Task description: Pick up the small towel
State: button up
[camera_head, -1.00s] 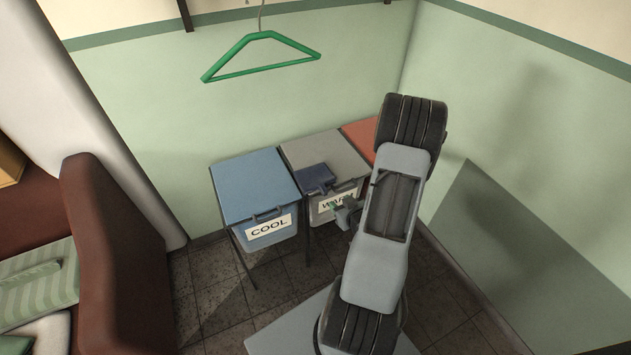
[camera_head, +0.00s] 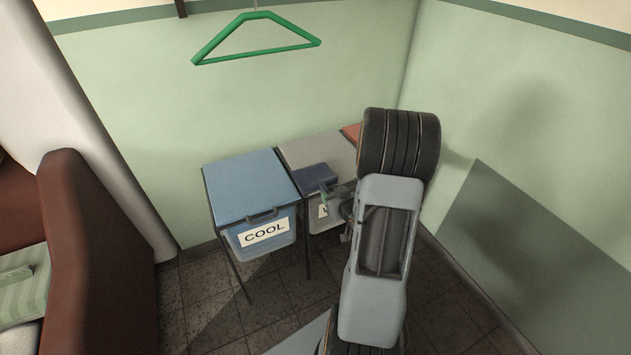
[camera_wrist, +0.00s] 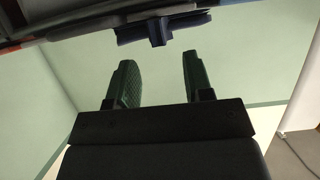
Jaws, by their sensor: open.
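A dark blue folded piece, which looks like the small towel (camera_head: 316,176), lies at the front edge of the grey lid of the middle bin in the head view. In the wrist view the dark blue towel (camera_wrist: 135,32) shows at the top, beyond my fingertips and roughly in line with the gap between them. My gripper (camera_wrist: 157,60) has two green fingers spread apart with nothing between them. In the head view my gripper (camera_head: 334,213) is in front of the middle bin, just below and right of the towel, partly hidden by my arm.
A blue bin (camera_head: 247,187) labelled COOL stands left of the grey-lidded bin (camera_head: 318,147). A red lid (camera_head: 351,131) is mostly hidden behind my arm. A green hanger (camera_head: 258,55) hangs above. A brown chair or sofa side (camera_head: 97,250) stands left. Walls close off the back and right.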

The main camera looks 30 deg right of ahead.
aim_at(326, 189)
jog(key=shift+b+x, duration=0.55)
jog(key=shift+x, duration=2.65)
jog(key=shift+w+r, duration=0.1)
jog(key=shift+r, duration=0.05)
jog(key=shift+c, duration=0.3)
grip_shut()
